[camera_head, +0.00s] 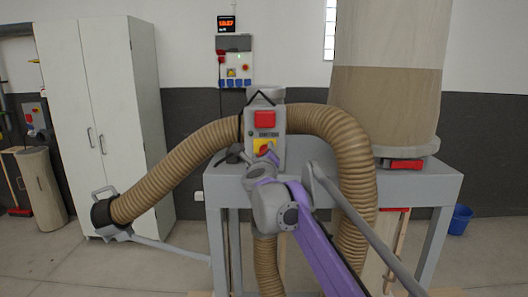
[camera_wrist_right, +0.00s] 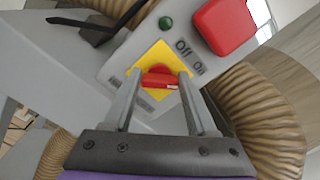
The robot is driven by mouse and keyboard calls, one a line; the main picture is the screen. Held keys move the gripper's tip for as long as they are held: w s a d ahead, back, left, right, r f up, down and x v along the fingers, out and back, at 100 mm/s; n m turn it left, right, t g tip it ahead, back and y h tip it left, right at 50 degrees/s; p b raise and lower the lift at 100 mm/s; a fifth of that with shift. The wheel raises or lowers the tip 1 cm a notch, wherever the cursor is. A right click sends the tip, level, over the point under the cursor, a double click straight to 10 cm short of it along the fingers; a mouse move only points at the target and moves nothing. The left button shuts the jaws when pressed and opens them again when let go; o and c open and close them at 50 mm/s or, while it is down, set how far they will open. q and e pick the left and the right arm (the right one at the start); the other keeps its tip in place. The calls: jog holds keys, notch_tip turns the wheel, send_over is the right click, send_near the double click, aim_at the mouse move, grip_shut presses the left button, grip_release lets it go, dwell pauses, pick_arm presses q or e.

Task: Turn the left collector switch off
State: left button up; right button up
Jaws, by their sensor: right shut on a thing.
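The left collector switch is a red rotary knob on a yellow plate (camera_head: 264,146), low on a grey control box with a large red button. In the right wrist view, the red knob (camera_wrist_right: 158,84) sits between the two fingers of my right gripper (camera_wrist_right: 160,88). The gripper is shut on the knob, one finger at each side. The words Off and On show on the box beside the plate. In the head view, my right gripper (camera_head: 262,160) is at the lower part of the box and partly hides the knob. My left gripper is in neither view.
A ribbed tan hose (camera_head: 190,160) arches behind the control box and down on both sides. A grey stand (camera_head: 400,185) carries a large collector bag (camera_head: 385,105). A white cabinet (camera_head: 85,110) stands at the left. A blue bucket (camera_head: 460,219) is at the far right.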

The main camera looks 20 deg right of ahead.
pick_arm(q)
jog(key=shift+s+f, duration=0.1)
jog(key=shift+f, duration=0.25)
pick_arm(e)
jog(key=n, duration=0.9)
jog(key=shift+f, duration=0.2)
pick_arm(q)
jog(key=shift+b, duration=0.3)
pick_arm(e)
jog(key=shift+n, duration=0.4)
jog(key=o, duration=1.4)
jog(key=shift+c, duration=0.2)
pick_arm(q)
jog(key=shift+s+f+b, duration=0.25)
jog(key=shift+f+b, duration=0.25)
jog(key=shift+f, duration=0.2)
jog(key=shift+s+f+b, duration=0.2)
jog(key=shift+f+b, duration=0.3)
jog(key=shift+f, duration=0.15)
pick_arm(e)
jog(key=v, duration=1.1)
